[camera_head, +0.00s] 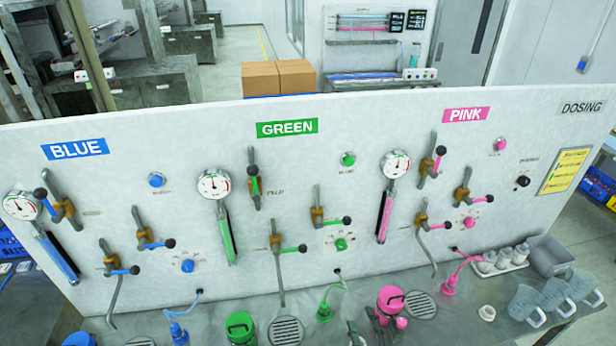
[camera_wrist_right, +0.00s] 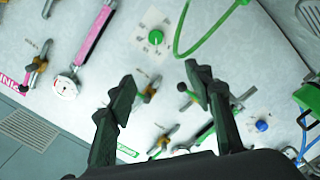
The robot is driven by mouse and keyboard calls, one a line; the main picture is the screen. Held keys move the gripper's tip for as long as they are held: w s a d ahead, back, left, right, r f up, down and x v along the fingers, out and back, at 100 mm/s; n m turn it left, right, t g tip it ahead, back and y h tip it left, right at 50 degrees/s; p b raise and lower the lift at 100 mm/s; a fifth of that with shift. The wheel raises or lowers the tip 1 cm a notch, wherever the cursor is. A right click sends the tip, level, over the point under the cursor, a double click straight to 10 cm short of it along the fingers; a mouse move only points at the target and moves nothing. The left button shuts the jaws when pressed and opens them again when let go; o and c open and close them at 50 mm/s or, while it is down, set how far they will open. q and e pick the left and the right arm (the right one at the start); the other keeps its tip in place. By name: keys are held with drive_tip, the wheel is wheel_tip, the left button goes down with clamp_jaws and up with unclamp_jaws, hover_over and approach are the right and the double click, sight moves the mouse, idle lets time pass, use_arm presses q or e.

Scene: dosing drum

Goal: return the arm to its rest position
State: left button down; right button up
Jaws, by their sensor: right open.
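My right gripper (camera_head: 365,325) shows only as dark finger parts at the bottom edge of the head view, in front of the panel and left of the pink canister (camera_head: 390,302). In the right wrist view the gripper (camera_wrist_right: 160,88) has its two dark fingers spread wide, with nothing held between them. Behind the fingers is the white dosing panel (camera_head: 330,130), seen turned around, with a green knob (camera_wrist_right: 155,37) beyond the fingertips. My left gripper is not in view.
Along the panel's foot stand a green canister (camera_head: 240,326), drain grates (camera_head: 286,331) and colored hoses. Clear jugs (camera_head: 527,305), a tray of white bottles (camera_head: 500,262) and a grey bin (camera_head: 550,256) are at the right. Valve levers and gauges (camera_head: 214,184) stick out from the panel.

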drive_tip(key=s+d+f+m+g+h, duration=0.2)
drive_tip(key=d+f+m+g+h, duration=0.15)
drive_tip(key=d, duration=0.55)
drive_tip(key=s+d+f+m+g+h, duration=0.25)
drive_tip(key=d+f+m, duration=0.2)
drive_tip(key=d, duration=0.45)
drive_tip(key=s+d+f+m+g, duration=0.3)
drive_tip(key=s+d+f+g, duration=0.1)
drive_tip(key=s+f, duration=0.25)
drive_tip(key=s+a+f+m+g+y, duration=0.1)
drive_tip(key=s+g, duration=0.1)
drive_tip(key=s, duration=0.3)
drive_tip(key=s+a+f+g+y, duration=0.1)
drive_tip(key=s+f+g, duration=0.1)
drive_tip(key=s, duration=0.4)
wheel_tip(320, 180, down, 37)
drive_tip(key=s+a+g+b, duration=0.1)
drive_tip(key=s+g+b, duration=0.1)
drive_tip(key=b, duration=0.4)
use_arm(q)
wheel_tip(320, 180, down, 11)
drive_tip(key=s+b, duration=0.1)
drive_tip(key=b, duration=0.4)
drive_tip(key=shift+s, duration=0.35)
use_arm(e)
drive_tip(key=s+f+y, duration=0.1)
drive_tip(key=s+f, duration=1.8)
drive_tip(key=f, duration=0.2)
drive_tip(key=shift+n+g, duration=0.4)
